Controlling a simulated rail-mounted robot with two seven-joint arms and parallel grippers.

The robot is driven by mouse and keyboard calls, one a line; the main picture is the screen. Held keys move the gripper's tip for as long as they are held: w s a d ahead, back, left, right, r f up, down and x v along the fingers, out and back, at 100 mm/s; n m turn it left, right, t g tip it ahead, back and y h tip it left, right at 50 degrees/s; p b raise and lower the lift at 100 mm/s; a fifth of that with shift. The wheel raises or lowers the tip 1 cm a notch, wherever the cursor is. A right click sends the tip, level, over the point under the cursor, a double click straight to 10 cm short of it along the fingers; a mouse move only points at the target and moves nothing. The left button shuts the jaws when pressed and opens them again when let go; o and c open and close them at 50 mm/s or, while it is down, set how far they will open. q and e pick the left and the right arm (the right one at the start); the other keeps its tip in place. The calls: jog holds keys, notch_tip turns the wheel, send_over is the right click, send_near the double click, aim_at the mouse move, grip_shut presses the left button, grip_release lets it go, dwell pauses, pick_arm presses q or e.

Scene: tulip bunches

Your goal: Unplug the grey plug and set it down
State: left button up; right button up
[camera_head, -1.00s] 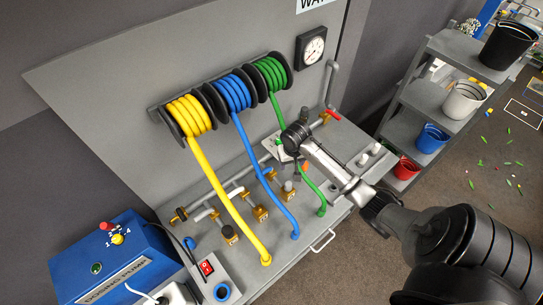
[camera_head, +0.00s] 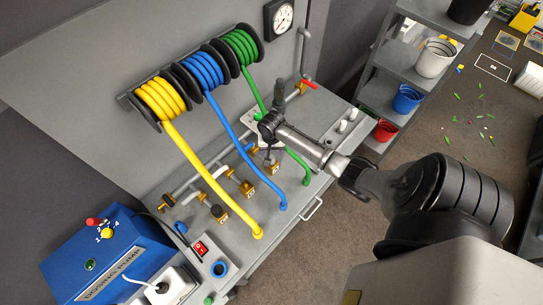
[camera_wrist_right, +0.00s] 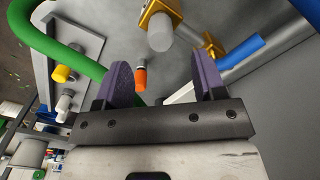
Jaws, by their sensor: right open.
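A light grey cylindrical plug (camera_wrist_right: 160,32) stands in a brass fitting (camera_wrist_right: 158,12) in the right wrist view, beyond the fingertips and apart from them. I take it for the grey plug, but cannot be sure. My right gripper (camera_wrist_right: 165,76) is open and empty, its purple fingers apart. A small orange-and-grey piece (camera_wrist_right: 140,76) shows between the fingers, nearer the left one. In the head view my right gripper (camera_head: 268,127) is over the bench by the green hose, its fingers mostly hidden. Its arm covers part of the rightmost brass fitting (camera_head: 272,168). My left gripper is out of view.
The green hose (camera_head: 297,162), blue hose (camera_head: 245,150) and yellow hose (camera_head: 210,185) run from wall reels to the bench. A blue dosing pump (camera_head: 97,260) and a white socket box (camera_head: 180,284) stand lower left. Two white pegs (camera_head: 343,126) stand at the bench's right.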

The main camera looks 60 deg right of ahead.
aim_at(271, 157)
jog(key=shift+f, duration=3)
jog(key=c, duration=1.1)
